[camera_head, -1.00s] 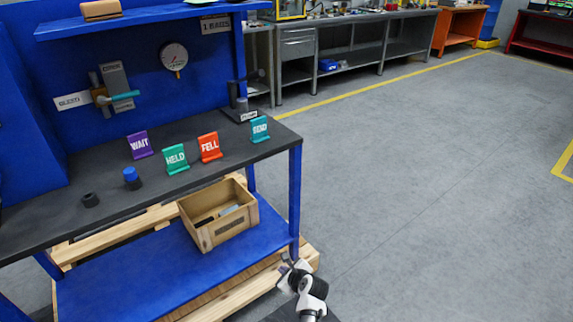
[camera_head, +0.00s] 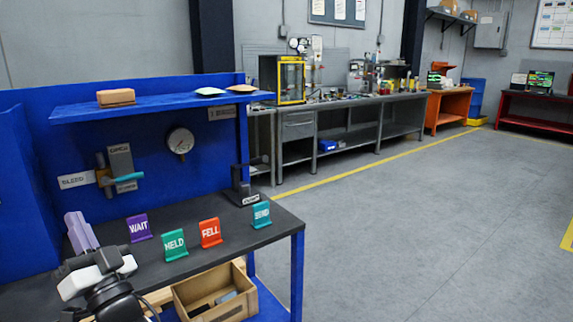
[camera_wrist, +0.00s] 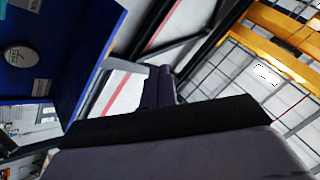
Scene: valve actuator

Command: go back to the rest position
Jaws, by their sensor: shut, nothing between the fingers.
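My gripper (camera_head: 76,222) is at the lower left of the head view, in front of the left part of the bench, with its purple-grey fingers pointing up. The fingers look closed together and hold nothing. In the wrist view my gripper (camera_wrist: 158,85) points at the ceiling and the upper wall, with no object at the fingertips. The valve actuator (camera_head: 120,160) with its teal handle is on the blue back panel, beyond and right of my gripper and apart from it.
The dark bench top (camera_head: 270,229) carries a purple WAIT sign (camera_head: 139,228), a teal HELD sign (camera_head: 174,245), a red sign (camera_head: 210,232) and another teal sign (camera_head: 261,215). A wooden crate (camera_head: 240,305) sits below. A gauge (camera_head: 181,141) is on the panel. Open floor (camera_head: 400,240) lies right.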

